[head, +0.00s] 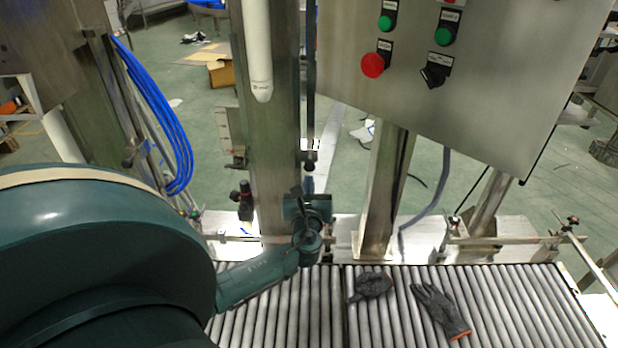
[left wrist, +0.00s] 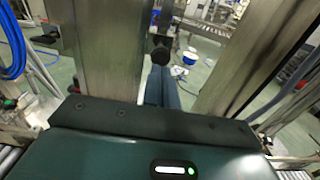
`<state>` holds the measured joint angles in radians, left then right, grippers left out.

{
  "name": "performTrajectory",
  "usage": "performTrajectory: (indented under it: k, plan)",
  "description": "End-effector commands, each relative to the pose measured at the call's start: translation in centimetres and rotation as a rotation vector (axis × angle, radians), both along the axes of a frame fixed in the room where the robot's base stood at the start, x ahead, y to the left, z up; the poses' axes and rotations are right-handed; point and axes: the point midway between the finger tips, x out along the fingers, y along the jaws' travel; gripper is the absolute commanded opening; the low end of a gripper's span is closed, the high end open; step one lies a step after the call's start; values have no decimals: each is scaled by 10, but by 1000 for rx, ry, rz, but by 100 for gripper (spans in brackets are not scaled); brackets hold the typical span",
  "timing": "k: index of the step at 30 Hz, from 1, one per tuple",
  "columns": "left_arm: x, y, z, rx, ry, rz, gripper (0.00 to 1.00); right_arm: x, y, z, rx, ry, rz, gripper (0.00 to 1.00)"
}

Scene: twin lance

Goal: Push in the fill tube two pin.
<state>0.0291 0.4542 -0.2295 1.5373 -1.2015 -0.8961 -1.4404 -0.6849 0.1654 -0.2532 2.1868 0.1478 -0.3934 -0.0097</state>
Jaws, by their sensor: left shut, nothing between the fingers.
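A black-knobbed pin (head: 310,160) hangs at the lower end of a thin dark rod beside the steel post; I take it to be the fill tube two pin. In the left wrist view the round black knob (left wrist: 160,53) is just beyond my fingertips. My left gripper (head: 309,186) is shut and empty, just below the knob in the head view. Its closed fingers (left wrist: 161,82) point at the knob; whether they touch it I cannot tell. A white tube (head: 259,50) hangs in front of the post. My right gripper is not in view.
A steel post (head: 275,130) stands close left of the gripper. A control panel (head: 480,85) with buttons hangs at the upper right. Two dark gloves (head: 440,308) (head: 371,286) lie on the roller conveyor (head: 520,300). Blue hoses (head: 160,120) hang at left.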

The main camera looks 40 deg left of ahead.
Motion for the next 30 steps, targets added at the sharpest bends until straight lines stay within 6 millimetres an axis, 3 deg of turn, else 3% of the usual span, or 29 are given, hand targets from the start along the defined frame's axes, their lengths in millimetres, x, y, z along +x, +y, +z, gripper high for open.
performTrajectory:
  k: [6, 20, 30]
  plan:
    - [20, 17, 0, 1, -1, 1, 0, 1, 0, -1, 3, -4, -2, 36]
    - [25, 21, 0, 0, 0, 0, 0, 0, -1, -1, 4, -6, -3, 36]
    - [47, 40, 0, 0, 0, -1, 0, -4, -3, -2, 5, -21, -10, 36]
